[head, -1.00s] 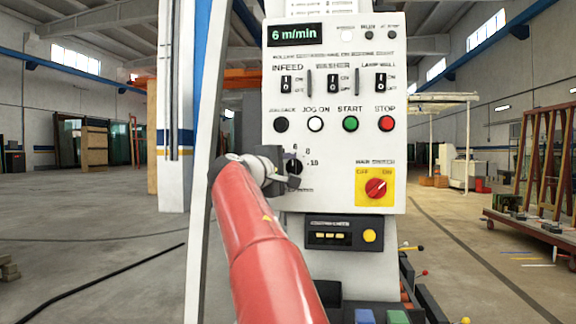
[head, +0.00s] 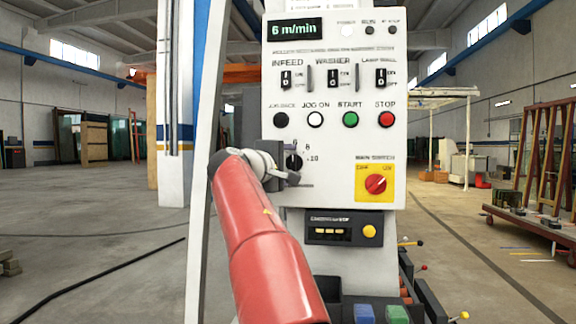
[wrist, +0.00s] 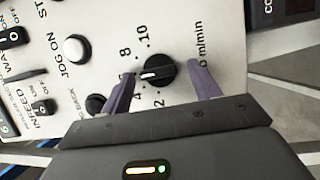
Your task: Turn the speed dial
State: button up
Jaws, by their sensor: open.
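The speed dial is a round black knob (head: 293,161) low on the left of the white control panel in the head view. In the wrist view the knob (wrist: 160,71) has a white pointer mark facing the left finger, where the scale number is hidden. Numbers 2, 4, 8 and 10 show around it. My gripper (wrist: 163,88) is open, with one purple-grey finger on each side of the knob and visible gaps. The display (head: 295,29) reads 6 m/min.
Above the dial sit push buttons, including a green START (head: 350,119) and a red STOP (head: 386,119). A red main switch on a yellow plate (head: 376,183) is to the right. A dark box with a yellow button (head: 369,231) is below.

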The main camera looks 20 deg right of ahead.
jog(key=b+v, duration=0.2)
jog(key=v, duration=0.6)
jog(key=shift+d, duration=0.1)
jog(key=s+f+m+g+y, duration=0.1)
jog(key=s+f+y, duration=0.4)
jog(key=f, duration=0.4)
jog(key=s+f+y, duration=0.3)
jog(key=s+f, duration=0.3)
jog(key=f, duration=0.3)
jog(key=s+a+f+m+g+y, duration=0.1)
jog(key=s+a+f, duration=0.4)
jog(key=s+f, duration=0.5)
jog(key=s+a+f+m+g+y, duration=0.2)
jog(key=s+a+f+m+y, duration=0.2)
jog(key=s+f, duration=0.7)
notch_tip(320, 180, down, 4)
jog(key=shift+a+r+m+y, duration=0.15)
jog(key=shift+a+m+y, duration=0.15)
jog(key=shift+a+y, duration=0.7)
